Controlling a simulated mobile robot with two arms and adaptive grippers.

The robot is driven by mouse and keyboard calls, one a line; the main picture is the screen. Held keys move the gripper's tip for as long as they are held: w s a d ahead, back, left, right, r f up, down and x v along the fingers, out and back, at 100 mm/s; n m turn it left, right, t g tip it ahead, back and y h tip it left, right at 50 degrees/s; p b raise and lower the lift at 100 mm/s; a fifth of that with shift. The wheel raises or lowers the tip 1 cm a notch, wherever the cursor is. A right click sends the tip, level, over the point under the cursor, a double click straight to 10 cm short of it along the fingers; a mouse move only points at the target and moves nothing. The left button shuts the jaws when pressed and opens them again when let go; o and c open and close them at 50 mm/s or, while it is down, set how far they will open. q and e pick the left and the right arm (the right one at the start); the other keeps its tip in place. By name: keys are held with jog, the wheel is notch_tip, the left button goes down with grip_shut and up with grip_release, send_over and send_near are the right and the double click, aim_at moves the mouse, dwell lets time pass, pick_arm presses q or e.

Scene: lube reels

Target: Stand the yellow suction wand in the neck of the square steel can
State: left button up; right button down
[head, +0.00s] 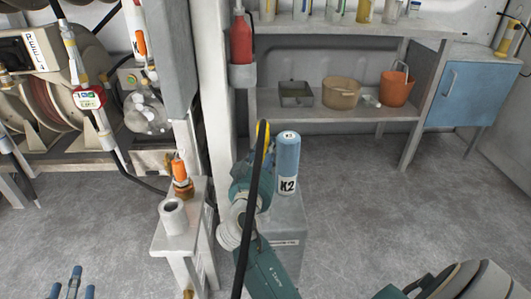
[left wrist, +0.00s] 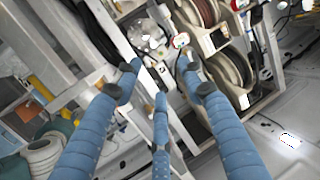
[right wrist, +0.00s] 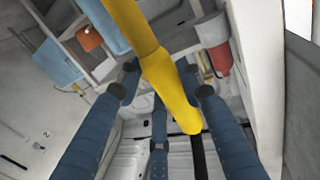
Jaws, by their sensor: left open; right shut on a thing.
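The yellow suction wand (right wrist: 165,75) crosses the right wrist view, and my right gripper (right wrist: 158,88) is shut on it. My left gripper (head: 73,286) is open and empty at the bottom left, also in the left wrist view (left wrist: 160,85).
Hose reels (head: 50,105) are at the left. A shelf holds an orange bucket (head: 397,88). The floor to the right is clear.

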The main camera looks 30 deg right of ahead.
aim_at(265, 129)
pick_arm(q)
jog(key=shift+w+d+r+t, duration=0.1)
jog(key=shift+r+t, duration=0.2)
jog(key=shift+r, duration=0.25)
jog(key=shift+r, duration=0.25)
pick_arm(e)
jog(key=shift+f, duration=0.1)
pick_arm(q)
jog(key=shift+w+d+r, duration=0.1)
jog(key=shift+r, duration=0.25)
pick_arm(e)
jog(key=shift+f, duration=0.1)
jog(key=c, duration=1.1)
grip_release()
pick_arm(q)
jog(key=shift+f, duration=0.1)
jog(key=shift+f, duration=0.1)
pick_arm(e)
notch_tip(265, 129, up, 9)
jog(key=p, duration=0.9)
jog(key=shift+f, duration=0.2)
pick_arm(q)
notch_tip(265, 129, up, 10)
